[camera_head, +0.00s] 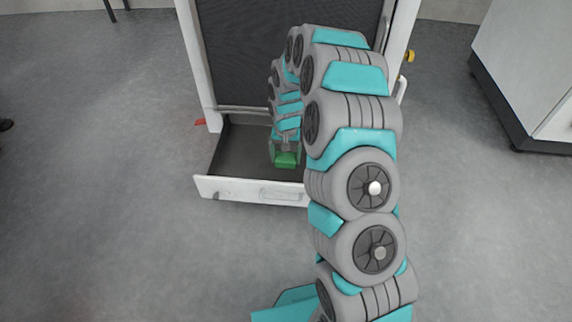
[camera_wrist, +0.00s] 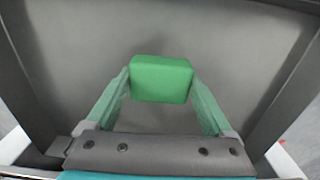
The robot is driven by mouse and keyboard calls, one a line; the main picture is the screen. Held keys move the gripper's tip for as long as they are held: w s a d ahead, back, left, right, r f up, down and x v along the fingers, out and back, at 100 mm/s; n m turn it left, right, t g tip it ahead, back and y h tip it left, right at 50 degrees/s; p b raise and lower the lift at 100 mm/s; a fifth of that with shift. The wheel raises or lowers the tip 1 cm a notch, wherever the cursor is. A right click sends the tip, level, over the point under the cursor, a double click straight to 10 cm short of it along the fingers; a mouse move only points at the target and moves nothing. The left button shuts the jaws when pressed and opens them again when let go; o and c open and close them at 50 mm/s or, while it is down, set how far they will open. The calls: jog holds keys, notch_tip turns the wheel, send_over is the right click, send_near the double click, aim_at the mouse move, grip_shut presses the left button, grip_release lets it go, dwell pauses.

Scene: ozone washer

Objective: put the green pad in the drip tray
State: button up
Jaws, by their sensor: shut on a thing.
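The green pad (camera_wrist: 161,79) is a small block held between the two fingers of my gripper (camera_wrist: 161,86) in the wrist view. In the head view the pad (camera_head: 286,160) and my gripper (camera_head: 285,150) are over the inside of the drip tray (camera_head: 235,187). The drip tray is a drawer with a white front and a dark floor, pulled out at the foot of the washer. In the wrist view the tray floor (camera_wrist: 170,30) lies behind the pad. I cannot tell whether the pad touches the floor.
The washer (camera_head: 195,60) stands behind the tray with a white frame and a dark panel. My arm hides the tray's right side. A white cabinet (camera_head: 530,70) stands at the right. The grey floor (camera_head: 110,180) at left is clear.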

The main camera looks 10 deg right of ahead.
aim_at(286, 165)
jog(key=shift+f, duration=2.05)
jog(key=o, duration=0.9)
jog(key=shift+f, duration=0.15)
